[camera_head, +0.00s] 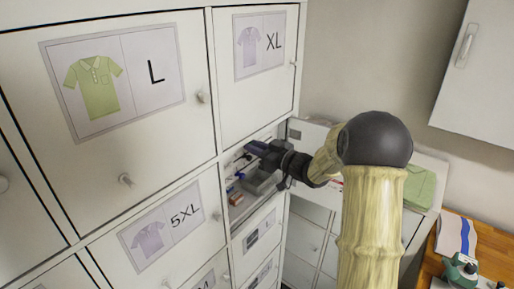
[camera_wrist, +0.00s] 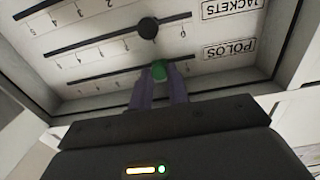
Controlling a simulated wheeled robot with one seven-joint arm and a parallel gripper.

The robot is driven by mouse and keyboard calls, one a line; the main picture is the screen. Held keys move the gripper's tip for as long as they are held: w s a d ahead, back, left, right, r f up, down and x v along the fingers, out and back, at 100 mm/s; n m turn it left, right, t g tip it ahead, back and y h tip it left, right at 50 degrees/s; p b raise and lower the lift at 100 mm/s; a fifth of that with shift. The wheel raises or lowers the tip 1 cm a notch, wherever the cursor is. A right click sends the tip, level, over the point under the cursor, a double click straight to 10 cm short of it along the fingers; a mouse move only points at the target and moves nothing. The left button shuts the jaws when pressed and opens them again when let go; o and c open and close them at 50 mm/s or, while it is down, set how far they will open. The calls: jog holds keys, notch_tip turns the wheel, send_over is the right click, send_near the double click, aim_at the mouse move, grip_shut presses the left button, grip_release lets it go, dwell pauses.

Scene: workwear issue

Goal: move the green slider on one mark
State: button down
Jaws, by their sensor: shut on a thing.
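The green slider (camera_wrist: 158,71) sits on the lowest dark track (camera_wrist: 105,76) of a pale panel in the wrist view, beside the label POLOS (camera_wrist: 229,49), which appears upside down. My gripper (camera_wrist: 159,84) is shut on the green slider, with one purple-grey finger on each side of it. The fingers cover part of the scale, and I cannot tell which mark the slider is at. In the head view my gripper (camera_head: 257,148) reaches into an open locker compartment (camera_head: 238,212); the green slider is hidden there.
A black knob (camera_wrist: 148,28) sits on the neighbouring track, close to the green slider. The compartment walls are near my gripper. Small items, including an orange-red box (camera_head: 236,199), lie inside. Closed locker doors (camera_head: 150,70) stand left.

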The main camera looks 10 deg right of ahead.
jog(key=c, duration=1.3)
grip_release()
jog(key=shift+d, duration=0.1)
jog(key=b+v, duration=0.6)
jog(key=v, duration=1.1)
jog(key=shift+s+b, duration=0.2)
jog(key=shift+b, duration=0.2)
